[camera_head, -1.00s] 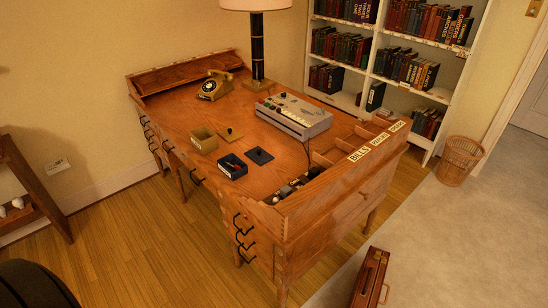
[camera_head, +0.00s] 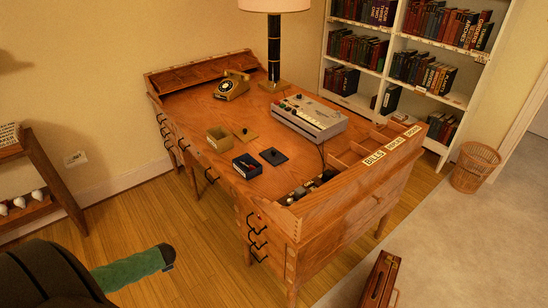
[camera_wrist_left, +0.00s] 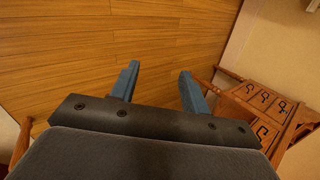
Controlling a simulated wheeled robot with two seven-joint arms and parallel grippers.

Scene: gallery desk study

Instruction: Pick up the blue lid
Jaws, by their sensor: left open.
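The blue lid (camera_head: 273,156) is a dark flat square with a small knob. It lies on the desk (camera_head: 215,115), just right of an open dark blue box (camera_head: 247,168) with small items inside. My left gripper (camera_wrist_left: 159,70) shows in its wrist view with two blue fingers apart and nothing between them. It is over the wood floor, away from the lid, with the desk's drawer side at the right of that view. I cannot make out the left fingers in the head view. My right gripper is not in view.
A tan open box (camera_head: 218,139) and its tan lid (camera_head: 245,134) sit behind the blue box. A grey machine (camera_head: 310,118), a telephone (camera_head: 232,86) and a lamp (camera_head: 274,50) stand farther back. Drawer handles (camera_head: 257,240) stick out in front. A briefcase (camera_head: 381,279) stands at right.

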